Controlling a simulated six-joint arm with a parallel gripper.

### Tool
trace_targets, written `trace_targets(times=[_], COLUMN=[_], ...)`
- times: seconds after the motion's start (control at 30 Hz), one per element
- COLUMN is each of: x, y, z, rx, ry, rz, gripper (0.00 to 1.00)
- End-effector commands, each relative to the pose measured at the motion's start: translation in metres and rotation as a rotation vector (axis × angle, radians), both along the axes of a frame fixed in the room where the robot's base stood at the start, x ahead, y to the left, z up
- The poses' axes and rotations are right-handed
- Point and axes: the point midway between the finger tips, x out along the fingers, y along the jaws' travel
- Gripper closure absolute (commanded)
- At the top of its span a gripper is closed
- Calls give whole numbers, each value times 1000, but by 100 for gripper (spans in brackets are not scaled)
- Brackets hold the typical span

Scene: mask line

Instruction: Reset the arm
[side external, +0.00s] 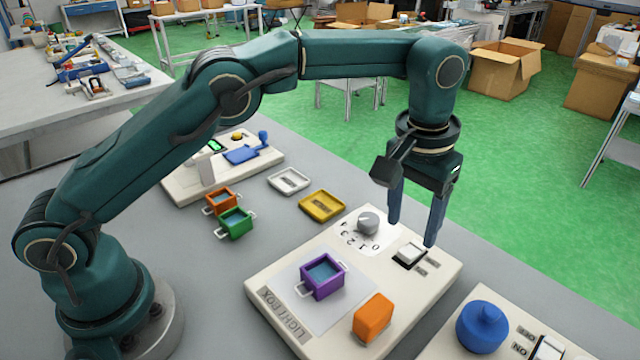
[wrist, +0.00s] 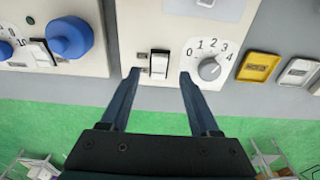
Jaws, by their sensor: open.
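My gripper (side external: 416,228) is open and empty. It hangs fingers down above the right part of the light box (side external: 262,283), near its white rocker switch (side external: 409,254) and grey dial (side external: 368,223). In the wrist view the two fingertips (wrist: 158,73) appear on either side of the switch (wrist: 159,64), and the dial (wrist: 209,69) lies just right of them. My arm is raised and bent, reaching out over the box. I cannot tell whether the fingertips touch the panel, but they look above it.
A purple tray (side external: 322,290) and an orange block (side external: 373,317) sit on the light box. A blue knob (side external: 482,328) stands on the panel at lower right. Orange (side external: 221,210) and green (side external: 235,232) trays, a yellow holder (side external: 322,205) and a white holder (side external: 289,181) lie behind.

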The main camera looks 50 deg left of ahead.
Motion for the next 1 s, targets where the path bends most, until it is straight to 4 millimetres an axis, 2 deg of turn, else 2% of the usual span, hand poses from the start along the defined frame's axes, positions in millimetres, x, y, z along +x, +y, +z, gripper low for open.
trace_targets(times=[0.17,0.23,0.33,0.47,0.6,0.73,0.87,1.0], x=[1,5,9,1,-17,-41,-69,-102], y=[2,5,14,36,61,82,101,118], z=[1,11,39,80,115,137,150,152], rx=[-1,-11,-31,-52,-67,-73,-74,-69], ry=[-2,-25,-80,-139,-197,-247,-293,-338], rz=[5,15,40,84,116,132,140,142], gripper=[38,38,38,38,38,38,38,38])
